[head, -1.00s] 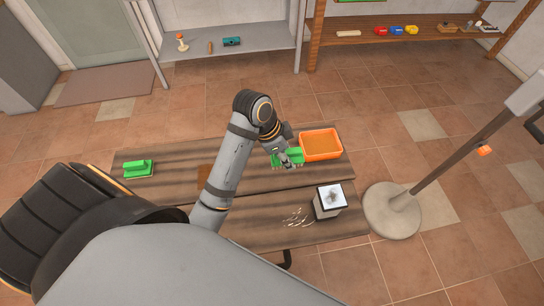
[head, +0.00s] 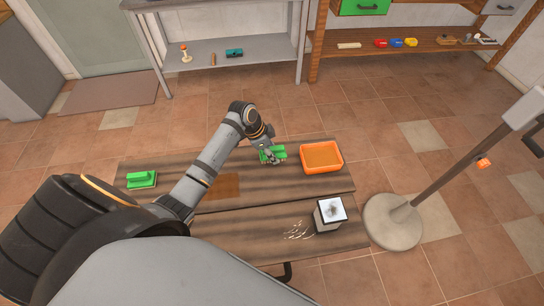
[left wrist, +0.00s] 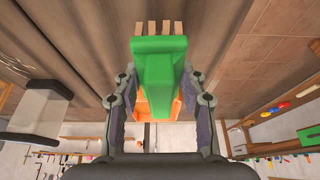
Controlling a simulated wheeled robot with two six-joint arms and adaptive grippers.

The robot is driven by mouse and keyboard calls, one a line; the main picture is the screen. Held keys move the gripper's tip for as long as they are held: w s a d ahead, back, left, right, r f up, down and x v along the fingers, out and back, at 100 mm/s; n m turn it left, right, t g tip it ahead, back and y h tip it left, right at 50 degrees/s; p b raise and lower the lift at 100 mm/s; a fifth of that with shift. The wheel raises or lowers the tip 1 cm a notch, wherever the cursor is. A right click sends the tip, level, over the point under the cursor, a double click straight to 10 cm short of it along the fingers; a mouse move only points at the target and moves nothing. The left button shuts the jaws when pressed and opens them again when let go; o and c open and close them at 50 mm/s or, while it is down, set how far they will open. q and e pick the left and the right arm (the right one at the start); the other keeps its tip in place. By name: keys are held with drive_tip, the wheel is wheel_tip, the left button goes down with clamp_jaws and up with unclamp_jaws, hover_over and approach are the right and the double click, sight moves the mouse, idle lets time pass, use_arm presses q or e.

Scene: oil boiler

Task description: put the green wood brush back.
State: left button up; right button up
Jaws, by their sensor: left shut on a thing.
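My left gripper (head: 270,157) is shut on a green brush (head: 274,151) over the far edge of the wooden table, left of the orange tray. In the left wrist view the green brush (left wrist: 158,55) sits between the fingers, with pale wood-coloured bristles or blocks at its far end. A second green piece with a raised handle (head: 142,179) lies at the table's left end. My right gripper is not in view.
The orange tray (head: 341,168) stands at the table's far right. A white box with a dark-marked top (head: 329,213) and pale scraps are nearer. A round-based stand (head: 393,222) is right of the table. Shelves with tools (head: 225,70) line the back.

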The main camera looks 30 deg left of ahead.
use_arm(q)
drive_tip(key=shift+w+a+f, duration=0.1)
drive_tip(key=shift+a+f, duration=0.05)
drive_tip(key=shift+f+p, duration=0.4)
drive_tip(key=shift+f, duration=1.3)
drive_tip(key=shift+f, duration=0.1)
drive_tip(key=o, duration=1)
drive_tip(key=v, duration=1.1)
drive_tip(key=shift+b, duration=0.4)
drive_tip(key=shift+a+r, duration=0.15)
drive_tip(key=shift+r, duration=0.45)
